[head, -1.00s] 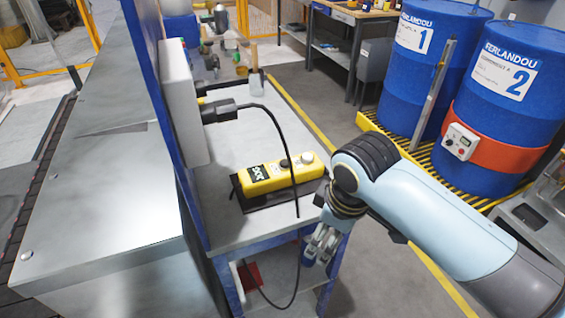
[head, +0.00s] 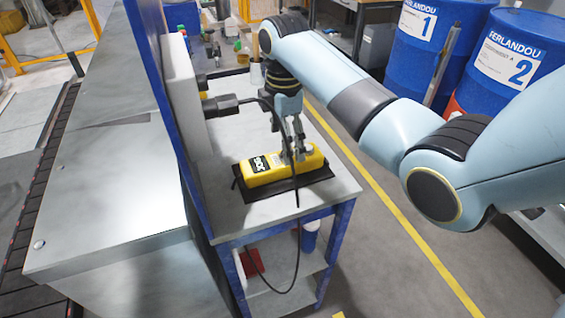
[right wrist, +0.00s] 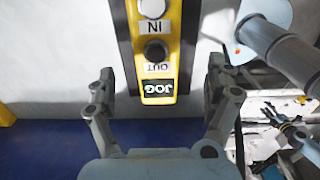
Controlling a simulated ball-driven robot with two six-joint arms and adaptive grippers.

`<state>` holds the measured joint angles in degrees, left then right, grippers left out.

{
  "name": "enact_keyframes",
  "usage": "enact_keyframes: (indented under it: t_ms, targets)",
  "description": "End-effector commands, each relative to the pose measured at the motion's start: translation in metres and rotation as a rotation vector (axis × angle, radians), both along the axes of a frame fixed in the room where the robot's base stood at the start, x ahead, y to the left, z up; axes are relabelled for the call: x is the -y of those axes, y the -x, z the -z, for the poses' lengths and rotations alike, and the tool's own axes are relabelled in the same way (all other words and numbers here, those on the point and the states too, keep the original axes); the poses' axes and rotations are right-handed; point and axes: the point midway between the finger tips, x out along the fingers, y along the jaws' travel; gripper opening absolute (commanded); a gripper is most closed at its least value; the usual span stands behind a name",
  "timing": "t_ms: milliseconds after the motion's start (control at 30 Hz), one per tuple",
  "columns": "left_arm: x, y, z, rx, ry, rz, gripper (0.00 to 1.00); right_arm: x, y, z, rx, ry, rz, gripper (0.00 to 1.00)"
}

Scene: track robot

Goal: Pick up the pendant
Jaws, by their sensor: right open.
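The pendant (head: 262,170) is a yellow box with a black JOG label. It lies on a dark pad (head: 240,187) on the small table. In the right wrist view the pendant (right wrist: 160,65) shows a white IN button and a black OUT button. My right gripper (head: 293,154) points down over the pendant's right part. In the right wrist view its open fingers (right wrist: 160,85) are spread on either side of the pendant. The fingertips appear apart from its sides; their exact height is hard to tell. My left gripper is not seen.
A black cable (head: 297,190) runs from a plug (head: 220,106) on the grey wall box (head: 183,100), crosses before my gripper and hangs past the table edge. A blue post (head: 150,90) stands left of the table (head: 215,205). Blue drums (head: 505,75) stand at right.

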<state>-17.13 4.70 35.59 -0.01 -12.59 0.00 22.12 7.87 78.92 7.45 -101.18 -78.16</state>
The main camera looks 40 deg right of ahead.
Motion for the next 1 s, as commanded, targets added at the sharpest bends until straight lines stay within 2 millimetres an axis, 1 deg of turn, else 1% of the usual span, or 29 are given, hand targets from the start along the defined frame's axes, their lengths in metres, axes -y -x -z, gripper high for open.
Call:
enact_keyframes:
  t_ms: [33,233,400,500,600,767,800,1000]
  targets:
    - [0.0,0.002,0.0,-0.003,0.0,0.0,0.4,0.0,0.0,0.007,-0.001,0.0,0.001,0.87]
    - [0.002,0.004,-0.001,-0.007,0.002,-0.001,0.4,0.0,-0.001,0.023,-0.001,0.0,0.002,0.87]
    - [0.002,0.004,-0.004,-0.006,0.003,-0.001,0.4,-0.001,-0.004,0.051,-0.002,0.0,0.003,0.87]
    - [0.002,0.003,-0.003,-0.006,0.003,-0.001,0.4,-0.001,-0.004,0.063,0.0,0.0,0.002,0.87]
    - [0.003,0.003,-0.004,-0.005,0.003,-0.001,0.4,-0.001,-0.004,0.067,0.002,0.0,0.002,0.87]
    - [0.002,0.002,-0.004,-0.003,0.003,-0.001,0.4,-0.001,-0.004,0.067,0.003,0.001,0.002,0.87]
    - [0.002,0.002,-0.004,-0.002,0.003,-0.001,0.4,-0.001,-0.004,0.067,0.002,0.0,0.002,0.85]
    - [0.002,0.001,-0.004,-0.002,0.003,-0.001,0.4,-0.001,-0.004,0.067,0.002,0.0,0.002,0.59]
